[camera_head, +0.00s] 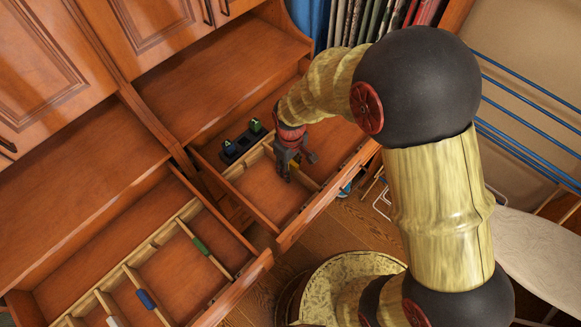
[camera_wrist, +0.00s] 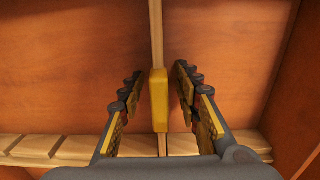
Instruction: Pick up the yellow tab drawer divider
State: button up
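The yellow tab drawer divider shows in the wrist view as a thin pale wooden strip with a yellow tab (camera_wrist: 159,100) on it. My gripper (camera_wrist: 160,76) is open, with one finger on each side of the tab and a visible gap on both sides. In the head view my gripper (camera_head: 297,167) points down into the right open drawer (camera_head: 262,190). There the gripper hides most of the divider.
The left open drawer holds dividers with a green tab (camera_head: 201,246), a blue tab (camera_head: 146,299) and a white tab (camera_head: 113,321). A black tray (camera_head: 243,145) with small items lies beside my gripper. Wooden drawer walls surround it. An ironing board (camera_head: 535,245) stands right.

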jog(key=shift+c, duration=0.4)
jog(key=shift+r, duration=0.1)
jog(key=c, duration=0.7)
grip_shut()
